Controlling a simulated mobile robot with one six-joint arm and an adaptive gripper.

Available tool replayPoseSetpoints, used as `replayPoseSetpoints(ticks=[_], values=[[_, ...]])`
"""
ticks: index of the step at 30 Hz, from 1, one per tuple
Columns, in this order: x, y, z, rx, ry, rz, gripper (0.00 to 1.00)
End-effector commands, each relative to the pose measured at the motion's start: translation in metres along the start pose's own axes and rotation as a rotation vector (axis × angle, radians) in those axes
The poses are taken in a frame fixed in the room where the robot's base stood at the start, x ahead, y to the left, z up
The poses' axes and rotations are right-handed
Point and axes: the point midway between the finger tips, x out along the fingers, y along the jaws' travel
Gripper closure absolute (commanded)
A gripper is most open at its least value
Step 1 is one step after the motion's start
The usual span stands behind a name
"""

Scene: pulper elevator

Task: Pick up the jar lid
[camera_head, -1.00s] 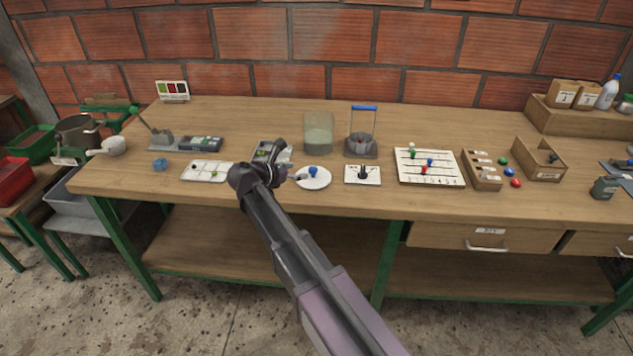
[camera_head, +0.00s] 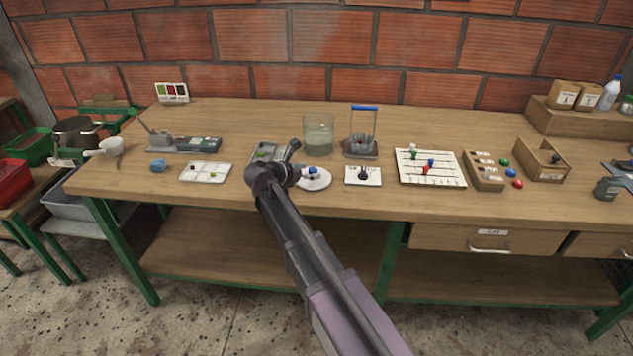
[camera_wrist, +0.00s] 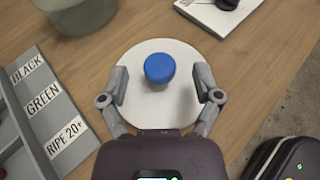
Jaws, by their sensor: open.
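The jar lid (camera_head: 316,181) is a flat white disc with a blue knob, lying on the wooden bench. In the wrist view the lid (camera_wrist: 160,108) fills the middle, its blue knob (camera_wrist: 159,69) standing between my fingers. My gripper (camera_wrist: 163,78) is open, one finger on each side of the knob with a gap to it. The fingers overlap the disc's left and right edges in the picture; I cannot tell if they touch it. In the head view my gripper (camera_head: 294,174) is at the lid's left side, and my arm hides part of it.
A glass jar (camera_head: 318,136) stands behind the lid. A grey tray (camera_wrist: 50,120) labelled BLACK, GREEN and RIPE 20+ lies left. A white card (camera_head: 363,175) with a dark object is right of the lid. A stand with a blue handle (camera_head: 364,108) is behind that.

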Motion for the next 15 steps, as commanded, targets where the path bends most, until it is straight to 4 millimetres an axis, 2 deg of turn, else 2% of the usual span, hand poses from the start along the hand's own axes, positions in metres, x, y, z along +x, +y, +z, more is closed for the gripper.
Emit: replayPoseSetpoints(ticks=[1, 5, 15], values=[[0.007, 0.000, -0.002, 0.000, 0.000, -0.002, 0.18], [0.016, 0.000, -0.001, 0.000, 0.000, -0.001, 0.18], [0.018, 0.000, 0.000, 0.000, 0.000, 0.000, 0.18]])
